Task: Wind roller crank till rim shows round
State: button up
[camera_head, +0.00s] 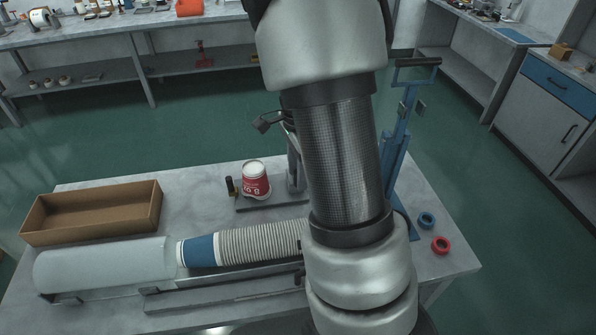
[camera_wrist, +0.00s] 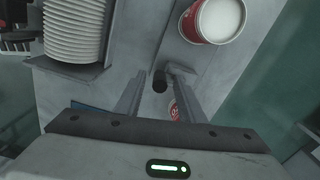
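A red and white paper cup (camera_head: 256,180) stands on a dark base plate (camera_head: 290,201) on the bench; it shows at the top of the wrist view (camera_wrist: 213,20). A dark cylinder (camera_wrist: 160,82), perhaps the crank's grip, lies between my gripper's (camera_wrist: 158,92) two fingers in the wrist view. The fingers are apart and I see no contact with it. In the head view my arm hides the gripper. A grey post (camera_head: 294,170) and a dark angled part (camera_head: 264,123) show beside my arm; I cannot tell which belongs to the roller.
A ribbed stack of cups (camera_head: 262,243) lies along the bench front. A cardboard box (camera_head: 95,213) is at the left. A short dark upright (camera_head: 230,187) stands left of the cup.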

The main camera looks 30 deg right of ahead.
jog(key=shift+r, duration=0.1)
notch_tip(320, 180, up, 17)
jog(key=shift+p, duration=0.4)
jog(key=shift+r, duration=0.1)
dwell(0.3)
jog(key=s+a+r+n+t, duration=0.2)
jog(key=s+a+n, duration=0.4)
jog(key=s+n, duration=0.2)
jog(key=s+a+r+n+t, duration=0.1)
jog(key=s+a+n+t, duration=0.2)
jog(key=s+a+n, duration=0.3)
jog(key=s+n, duration=0.2)
jog(key=n, duration=0.3)
jog(key=shift+s+a+r+t, duration=0.15)
jog(key=shift+a+r+t, duration=0.15)
jog(key=shift+r, duration=0.1)
